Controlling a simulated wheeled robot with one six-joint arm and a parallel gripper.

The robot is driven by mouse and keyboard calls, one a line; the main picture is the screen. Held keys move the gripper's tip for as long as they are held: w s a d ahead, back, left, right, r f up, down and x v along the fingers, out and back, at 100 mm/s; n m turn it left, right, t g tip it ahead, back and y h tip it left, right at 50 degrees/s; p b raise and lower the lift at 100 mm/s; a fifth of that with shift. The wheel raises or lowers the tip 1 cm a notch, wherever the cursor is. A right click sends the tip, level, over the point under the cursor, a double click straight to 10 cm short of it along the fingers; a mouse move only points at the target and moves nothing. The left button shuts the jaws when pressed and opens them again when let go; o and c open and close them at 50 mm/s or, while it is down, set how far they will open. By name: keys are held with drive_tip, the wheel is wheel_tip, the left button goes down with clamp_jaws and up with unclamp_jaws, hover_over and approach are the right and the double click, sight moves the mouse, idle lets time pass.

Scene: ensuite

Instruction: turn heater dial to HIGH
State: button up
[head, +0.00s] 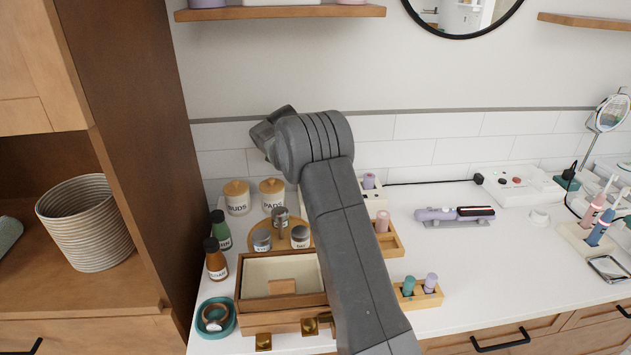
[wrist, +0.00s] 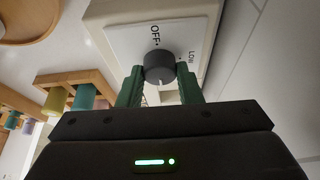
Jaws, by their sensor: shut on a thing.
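The heater dial (wrist: 159,68) is a dark round knob on a white plate (wrist: 122,42) of a cream box (wrist: 100,10) in the wrist view. OFF is printed above the dial and LOW to its upper right. No HIGH label shows. A pale mark on the dial points down in the picture, away from OFF. My gripper (wrist: 160,78) has its green fingers on either side of the dial, shut on it. In the head view my arm hides the gripper and dial; a whitish box (head: 376,197) shows partly behind the arm.
An open wooden box (head: 243,287), a round tray of jars (head: 262,224) and bottles (head: 216,262) crowd the counter's left. A small wooden holder (head: 419,298) and a hair straightener (head: 455,214) lie right of my arm. A tall cabinet (head: 140,120) bounds the left side.

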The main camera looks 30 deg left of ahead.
drive_tip(key=o, duration=1)
drive_tip(key=v, duration=1.4)
drive_tip(key=shift+f, duration=0.1)
drive_tip(key=x, duration=1.4)
